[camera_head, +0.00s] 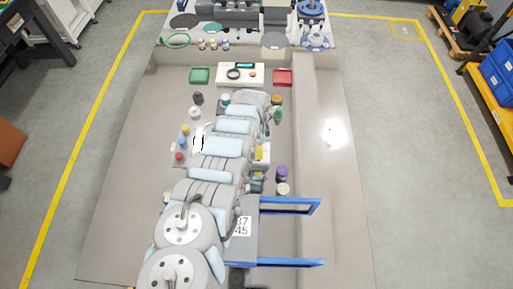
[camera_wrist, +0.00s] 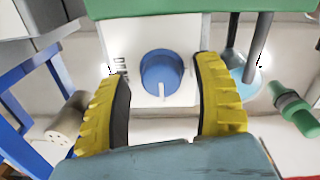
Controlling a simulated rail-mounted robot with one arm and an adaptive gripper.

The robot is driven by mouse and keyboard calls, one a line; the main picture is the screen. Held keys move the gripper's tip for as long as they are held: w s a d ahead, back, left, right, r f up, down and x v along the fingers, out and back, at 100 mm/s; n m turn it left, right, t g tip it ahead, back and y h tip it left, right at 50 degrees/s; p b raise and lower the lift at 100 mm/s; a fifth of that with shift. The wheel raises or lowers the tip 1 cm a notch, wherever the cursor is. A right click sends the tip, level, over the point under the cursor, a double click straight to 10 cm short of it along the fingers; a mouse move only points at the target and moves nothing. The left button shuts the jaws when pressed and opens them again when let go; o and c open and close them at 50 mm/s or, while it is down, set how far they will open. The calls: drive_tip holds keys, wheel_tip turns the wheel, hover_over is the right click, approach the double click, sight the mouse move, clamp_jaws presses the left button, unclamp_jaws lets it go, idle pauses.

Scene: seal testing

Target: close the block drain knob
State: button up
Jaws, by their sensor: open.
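In the wrist view a round blue knob (camera_wrist: 161,72) with a white pointer line sits on a white panel (camera_wrist: 118,38). The line points down in the picture. Dark lettering, partly cut off by a finger, stands left of the knob. My gripper (camera_wrist: 158,78) is open, with one yellow ribbed finger on each side of the knob. A gap shows between each finger and the knob, so neither seems to touch it. In the head view my arm covers the middle of the bench, and I cannot make out the knob or my gripper there.
A green part (camera_wrist: 150,8) crosses the top of the wrist view. A grey rod (camera_wrist: 258,45) stands right of the fingers, near a green fitting (camera_wrist: 293,107). A blue frame (camera_wrist: 30,105) and beige cylinder (camera_wrist: 68,122) are at left. The bench's right side (camera_head: 325,190) is clear.

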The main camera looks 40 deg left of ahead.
drive_tip(key=shift+a+f, duration=0.1)
drive_tip(key=shift+f, duration=0.05)
drive_tip(key=shift+c, duration=0.3)
clamp_jaws()
